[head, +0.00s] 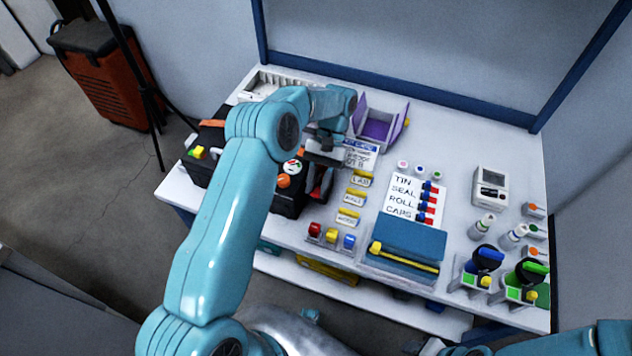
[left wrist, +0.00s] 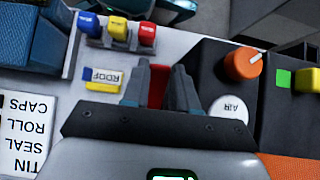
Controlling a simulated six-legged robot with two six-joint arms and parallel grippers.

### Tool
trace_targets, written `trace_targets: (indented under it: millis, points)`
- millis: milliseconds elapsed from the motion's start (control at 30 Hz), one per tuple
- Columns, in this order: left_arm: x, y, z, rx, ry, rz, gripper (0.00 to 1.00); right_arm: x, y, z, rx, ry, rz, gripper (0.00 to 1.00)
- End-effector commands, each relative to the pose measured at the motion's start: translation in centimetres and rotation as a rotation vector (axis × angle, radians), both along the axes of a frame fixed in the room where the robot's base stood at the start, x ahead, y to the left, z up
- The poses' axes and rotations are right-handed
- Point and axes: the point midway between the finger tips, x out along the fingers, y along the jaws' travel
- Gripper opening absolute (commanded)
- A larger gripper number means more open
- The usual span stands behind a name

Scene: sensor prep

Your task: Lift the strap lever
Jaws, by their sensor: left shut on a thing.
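My left gripper (head: 322,180) reaches down at the right side of a black case (head: 292,201). In the left wrist view, the gripper (left wrist: 160,72) is shut on a red lever (left wrist: 157,88) beside the case. I take this to be the strap lever. Its red edge also shows in the head view (head: 317,193), partly hidden by the gripper. The case carries an orange knob (head: 284,181) and a round white AIR dial (left wrist: 230,110). How far the lever is raised cannot be told. My right gripper is not in view.
Label cards (head: 349,216) lie right of the case, with red, yellow and blue switches (head: 331,236) in front. White tabletop (head: 455,160) is clear at the back right.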

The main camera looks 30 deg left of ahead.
Motion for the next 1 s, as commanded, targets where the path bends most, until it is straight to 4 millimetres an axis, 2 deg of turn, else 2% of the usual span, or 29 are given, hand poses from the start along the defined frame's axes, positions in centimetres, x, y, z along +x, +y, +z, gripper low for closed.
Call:
trace_targets:
  millis: [400, 1000]
  points:
    - [0.83, 0.19, 0.17, -0.03, 0.124, 0.001, 0.0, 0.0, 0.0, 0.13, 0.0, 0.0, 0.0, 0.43]
    - [0.97, 0.25, 0.32, -0.034, 0.143, 0.001, 0.0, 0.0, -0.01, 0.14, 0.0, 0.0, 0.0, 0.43]
